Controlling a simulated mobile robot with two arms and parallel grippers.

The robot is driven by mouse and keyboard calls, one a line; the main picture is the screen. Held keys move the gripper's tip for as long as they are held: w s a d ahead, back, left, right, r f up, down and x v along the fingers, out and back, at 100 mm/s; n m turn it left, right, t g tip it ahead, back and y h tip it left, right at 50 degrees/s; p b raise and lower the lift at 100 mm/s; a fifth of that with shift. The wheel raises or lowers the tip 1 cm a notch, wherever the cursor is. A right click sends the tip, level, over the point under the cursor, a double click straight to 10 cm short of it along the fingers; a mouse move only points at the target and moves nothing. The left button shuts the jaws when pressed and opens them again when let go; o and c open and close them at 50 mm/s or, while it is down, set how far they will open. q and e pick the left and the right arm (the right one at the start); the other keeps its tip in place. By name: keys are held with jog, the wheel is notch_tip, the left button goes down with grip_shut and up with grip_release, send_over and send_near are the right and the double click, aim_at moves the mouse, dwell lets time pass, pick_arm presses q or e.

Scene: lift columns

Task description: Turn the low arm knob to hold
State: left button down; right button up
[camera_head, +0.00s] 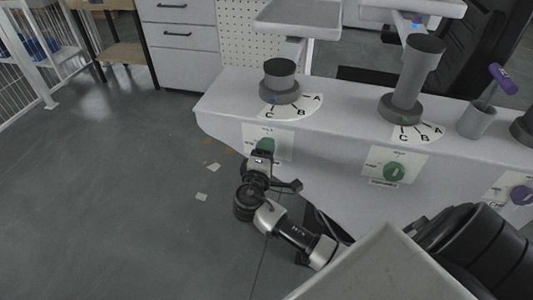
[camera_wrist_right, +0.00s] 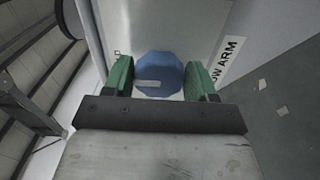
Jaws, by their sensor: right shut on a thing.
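The low arm knob (camera_wrist_right: 160,66) is a blue, many-sided dial with a pale pointer bar lying roughly level in the right wrist view. Part of its label, "OW ARM" (camera_wrist_right: 226,62), shows beside it. My right gripper (camera_wrist_right: 159,82) has its green fingers on either side of the knob and is shut on it. In the head view, my right gripper (camera_head: 264,147) is at the leftmost panel plate (camera_head: 284,140) on the bench front and hides the knob there. The position words around the knob cannot be read. My left gripper is not in view.
The grey bench (camera_head: 340,118) carries a short column (camera_head: 280,80) and a taller column (camera_head: 412,80), each on an A-B-C dial. A green knob (camera_head: 394,172) and a purple knob (camera_head: 521,195) sit farther right on its front. The floor to the left is mostly clear.

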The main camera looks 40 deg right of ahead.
jog(key=shift+f, duration=0.1)
jog(key=o, duration=0.9)
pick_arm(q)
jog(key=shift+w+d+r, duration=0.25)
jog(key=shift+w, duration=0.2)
pick_arm(e)
jog(key=v, duration=1)
jog(key=shift+s+a, duration=0.25)
jog(key=shift+s, duration=0.1)
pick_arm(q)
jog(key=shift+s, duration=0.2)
